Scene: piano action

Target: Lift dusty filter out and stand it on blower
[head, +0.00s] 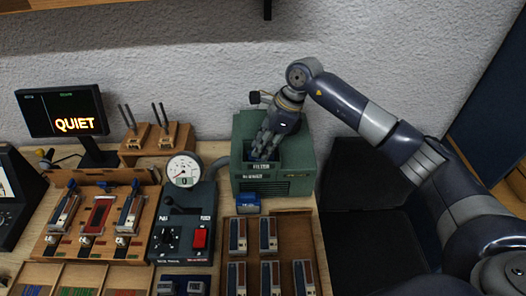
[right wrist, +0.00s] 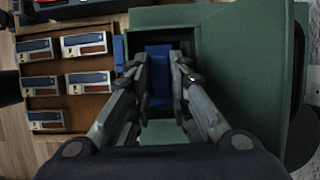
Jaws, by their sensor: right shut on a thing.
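The green blower (head: 300,168) stands on the bench against the wall, with a slot in its top marked FILTER. My right gripper (head: 262,150) reaches down into this slot. In the right wrist view its fingers (right wrist: 160,62) are shut on a blue piece, the filter (right wrist: 159,88), inside the slot (right wrist: 165,132). The filter's lower part is hidden by the slot walls and fingers, and I cannot make out dust on it. My left gripper is not in view.
A small blue block (head: 247,203) sits in front of the blower. A wooden tray (head: 287,226) with several key-like pieces lies nearer. A control box (head: 183,225) with a round gauge (head: 184,170) stands left. A screen (head: 64,112) reads QUIET.

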